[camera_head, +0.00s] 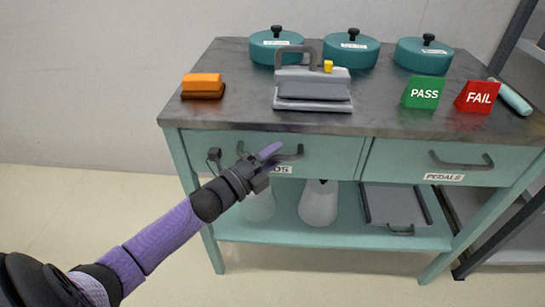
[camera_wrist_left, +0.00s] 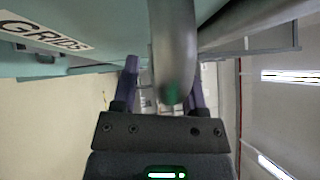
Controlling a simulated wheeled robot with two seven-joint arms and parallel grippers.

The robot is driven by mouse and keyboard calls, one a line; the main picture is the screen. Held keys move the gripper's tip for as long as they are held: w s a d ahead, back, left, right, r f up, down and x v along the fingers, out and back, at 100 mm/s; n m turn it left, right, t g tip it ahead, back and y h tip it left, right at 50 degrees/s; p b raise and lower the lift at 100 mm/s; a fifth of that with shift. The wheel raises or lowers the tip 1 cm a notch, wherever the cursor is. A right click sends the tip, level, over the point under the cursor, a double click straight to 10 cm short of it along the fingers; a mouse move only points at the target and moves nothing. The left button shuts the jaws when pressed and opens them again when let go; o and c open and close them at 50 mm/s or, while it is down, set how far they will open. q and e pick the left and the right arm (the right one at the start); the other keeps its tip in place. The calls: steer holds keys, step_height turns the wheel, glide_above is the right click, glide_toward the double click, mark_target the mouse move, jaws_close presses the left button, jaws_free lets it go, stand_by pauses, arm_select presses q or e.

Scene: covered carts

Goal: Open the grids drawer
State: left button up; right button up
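The grids drawer (camera_head: 335,155) is the left teal drawer under the cart top, and its front looks flush with the cart. Its label is partly hidden in the head view; the wrist view shows the word GRIDS on the label (camera_wrist_left: 45,33). Its dark bar handle (camera_head: 290,155) is partly covered by my left gripper (camera_head: 268,153). In the left wrist view the grey handle (camera_wrist_left: 172,50) lies between the two purple fingers, which are apart with gaps beside the bar. The left gripper is open. My right gripper is in neither view.
The pedals drawer (camera_head: 420,160) is to the right, shut. On the cart top (camera_head: 235,110) stand several teal pots, a grey press-like device (camera_head: 312,85), an orange block (camera_head: 203,83), and PASS (camera_head: 423,92) and FAIL (camera_head: 478,97) blocks. A lower shelf (camera_head: 280,230) holds white vessels. Floor in front is clear.

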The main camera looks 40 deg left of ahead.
arm_select(q)
jaws_close()
stand_by(1.3)
